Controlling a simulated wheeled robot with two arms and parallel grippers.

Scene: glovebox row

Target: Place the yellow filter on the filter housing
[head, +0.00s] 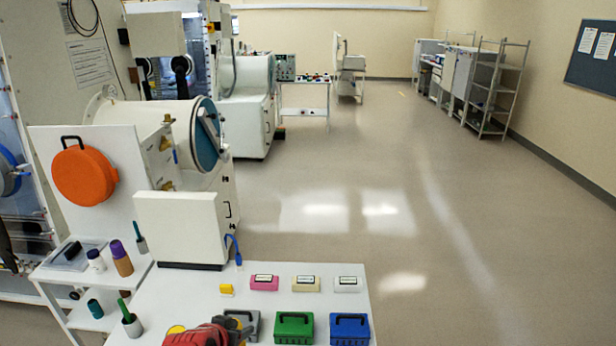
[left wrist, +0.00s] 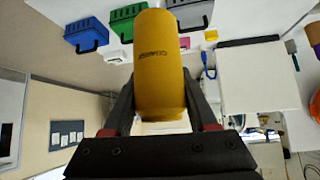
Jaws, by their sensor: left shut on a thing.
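The yellow filter (left wrist: 160,65) is a cylinder with dark lettering on its side. My left gripper (left wrist: 158,112) is shut on it, one dark finger on each side, and it points away from the wrist. In the head view my left gripper (head: 222,328) shows at the bottom edge, red and black, over the near part of the white table; a bit of yellow shows beside it, and the rest is hidden or cut off. I cannot tell for sure which thing is the filter housing. A white box (head: 180,228) stands at the table's back left. My right gripper is not in view.
On the white table (head: 300,300) are a green case (head: 294,328), a blue case (head: 350,329), a grey case, small pink, cream and white boxes, and a small yellow block (head: 227,289). A round orange cover (head: 84,175) is on a white panel at left. Open floor lies right.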

